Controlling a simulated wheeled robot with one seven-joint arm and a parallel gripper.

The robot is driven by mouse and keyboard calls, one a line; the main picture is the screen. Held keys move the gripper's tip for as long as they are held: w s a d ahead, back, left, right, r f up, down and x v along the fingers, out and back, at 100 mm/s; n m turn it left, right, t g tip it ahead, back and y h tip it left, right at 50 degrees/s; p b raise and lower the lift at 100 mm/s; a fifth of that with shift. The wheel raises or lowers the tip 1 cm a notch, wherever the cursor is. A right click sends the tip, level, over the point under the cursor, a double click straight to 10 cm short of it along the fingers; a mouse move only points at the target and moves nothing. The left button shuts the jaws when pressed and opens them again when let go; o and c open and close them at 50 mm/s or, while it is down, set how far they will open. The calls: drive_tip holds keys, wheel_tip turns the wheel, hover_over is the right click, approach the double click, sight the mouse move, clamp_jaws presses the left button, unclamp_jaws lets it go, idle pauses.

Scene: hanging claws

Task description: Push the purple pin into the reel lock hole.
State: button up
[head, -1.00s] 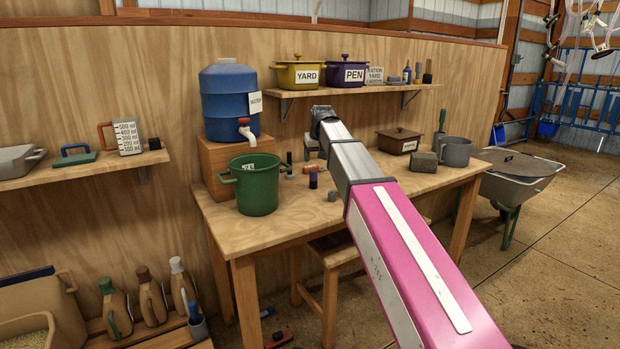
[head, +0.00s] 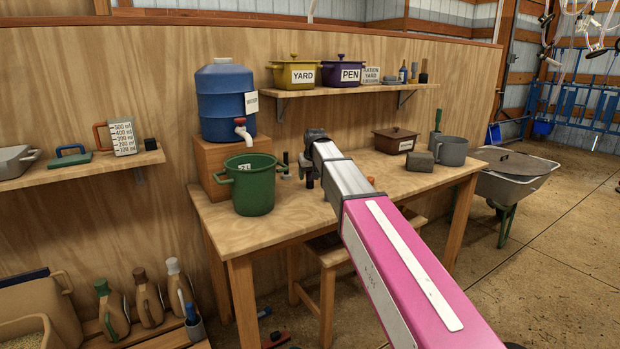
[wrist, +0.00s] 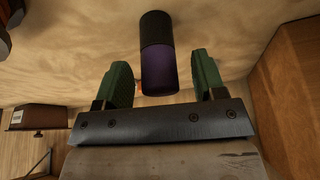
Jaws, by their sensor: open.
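A cylinder, black at one end and purple at the other (wrist: 158,68), stands out in the wrist view; I take it for the purple pin. In the head view its dark body (head: 310,178) shows just below the end of my arm, over the table. My gripper (wrist: 160,62) is open, with one green-padded finger on each side of the cylinder and visible gaps to both. The fingers are hidden in the head view. I cannot make out the reel lock hole in either view.
A green pot (head: 253,190) stands left of my arm's end on the wooden table (head: 265,230). A blue water cooler (head: 222,100) stands behind it. A shelf (head: 350,93) hangs above.

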drive_tip(key=c, duration=1.1)
wheel_tip(320, 180, up, 10)
drive_tip(key=shift+r, duration=0.1)
drive_tip(key=o, duration=0.5)
drive_tip(key=shift+c, duration=0.2)
clamp_jaws()
drive_tip(key=s+d+r, duration=0.5)
drive_tip(key=s+d, duration=0.2)
drive_tip(key=s, duration=0.3)
drive_tip(key=shift+s+d+r, duration=0.15)
drive_tip(key=shift+s+r, duration=0.25)
